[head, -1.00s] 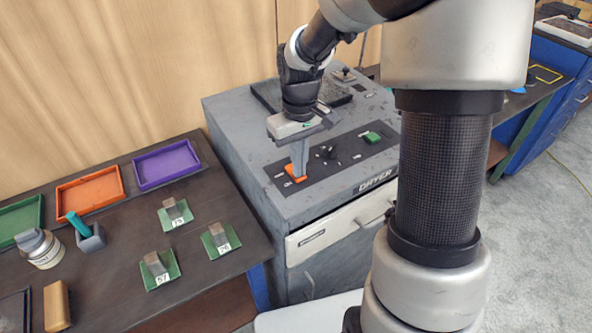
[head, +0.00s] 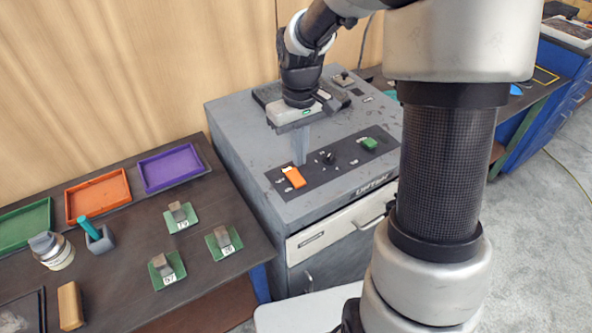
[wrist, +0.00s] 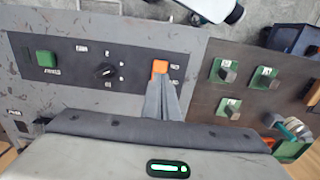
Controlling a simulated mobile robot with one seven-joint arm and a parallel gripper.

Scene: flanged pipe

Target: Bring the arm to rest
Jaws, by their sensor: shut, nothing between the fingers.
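My gripper (head: 300,160) points down over the grey machine's control panel in the head view, its fingers together with nothing between them. It also shows in the wrist view (wrist: 160,82), its fingertips near the orange switch. The orange switch (head: 293,177) sits just below the fingertips in the head view; whether they touch it I cannot tell. It also shows in the wrist view (wrist: 160,66). A black knob (head: 327,157) and a green button (head: 370,144) are on the same panel.
The machine's top (head: 225,125) is mostly bare around the panel. A wooden wall stands behind.

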